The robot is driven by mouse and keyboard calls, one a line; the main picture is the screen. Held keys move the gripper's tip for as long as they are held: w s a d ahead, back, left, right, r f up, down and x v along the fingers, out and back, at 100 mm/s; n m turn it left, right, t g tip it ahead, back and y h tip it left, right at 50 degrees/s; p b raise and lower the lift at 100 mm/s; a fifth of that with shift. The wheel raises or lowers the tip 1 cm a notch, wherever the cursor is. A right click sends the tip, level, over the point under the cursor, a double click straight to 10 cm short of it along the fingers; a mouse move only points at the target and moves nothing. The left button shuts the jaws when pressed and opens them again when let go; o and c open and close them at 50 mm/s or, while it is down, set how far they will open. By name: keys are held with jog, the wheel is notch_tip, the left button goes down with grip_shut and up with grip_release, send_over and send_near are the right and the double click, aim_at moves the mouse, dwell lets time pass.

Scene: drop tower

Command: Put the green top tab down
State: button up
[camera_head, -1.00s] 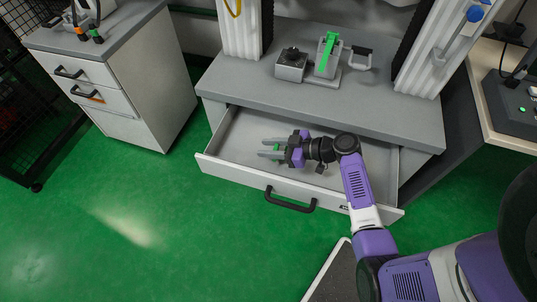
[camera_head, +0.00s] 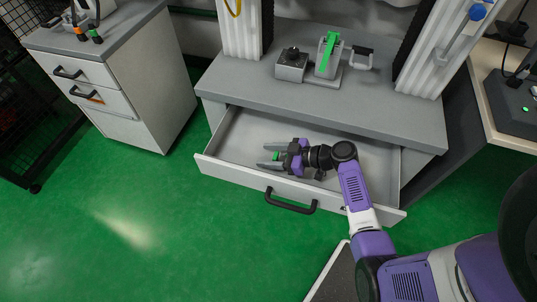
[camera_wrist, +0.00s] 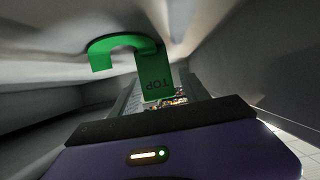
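My wrist hides part of the drawer.
The drawer front with a black handle (camera_head: 290,203) sticks out below the grey bench top (camera_head: 232,84). On the bench stands a device with a green strip (camera_head: 328,50) beside a grey box (camera_head: 291,65). The drawer's left part is clear. A white cabinet (camera_head: 150,95) stands left.

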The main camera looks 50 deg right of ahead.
jog(key=shift+r, duration=0.1)
jog(key=shift+r, duration=0.15)
jog(key=p+v, duration=0.1)
jog(key=v, duration=1.1)
